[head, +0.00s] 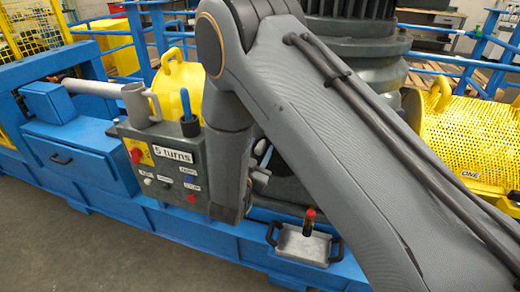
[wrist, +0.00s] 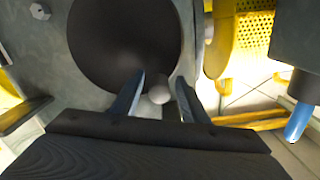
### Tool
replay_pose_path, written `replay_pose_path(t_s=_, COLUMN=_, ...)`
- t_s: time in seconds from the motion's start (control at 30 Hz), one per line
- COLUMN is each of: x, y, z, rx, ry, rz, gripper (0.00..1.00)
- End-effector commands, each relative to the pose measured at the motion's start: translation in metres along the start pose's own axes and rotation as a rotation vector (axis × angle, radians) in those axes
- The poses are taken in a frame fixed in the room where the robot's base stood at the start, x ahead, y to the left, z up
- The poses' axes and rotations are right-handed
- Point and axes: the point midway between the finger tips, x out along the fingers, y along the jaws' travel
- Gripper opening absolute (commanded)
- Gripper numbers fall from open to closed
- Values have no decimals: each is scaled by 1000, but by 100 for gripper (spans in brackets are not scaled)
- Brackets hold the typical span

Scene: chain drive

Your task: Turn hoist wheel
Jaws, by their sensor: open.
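In the wrist view a large dark round disc (wrist: 125,40), which looks like the hoist wheel, fills the upper middle. A small pale round knob (wrist: 159,95) shows at its lower right edge. My gripper (wrist: 158,88) is open, with one blue finger on each side of the knob. I cannot tell whether either finger touches it.
A control box (head: 158,181) labelled "5 turns" stands left of my arm, with a grey mug (head: 136,101) on top. A metal tray (head: 303,244) with handles is on the blue frame (head: 200,232). A yellow perforated guard (head: 455,125) is at right.

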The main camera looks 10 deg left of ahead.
Motion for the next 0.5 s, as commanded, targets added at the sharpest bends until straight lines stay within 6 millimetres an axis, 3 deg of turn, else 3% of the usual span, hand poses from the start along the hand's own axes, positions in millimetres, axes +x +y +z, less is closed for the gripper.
replay_pose_path(t_s=0.5, x=-69, y=0, z=1, rx=-1, ry=-1, rz=-2, gripper=40)
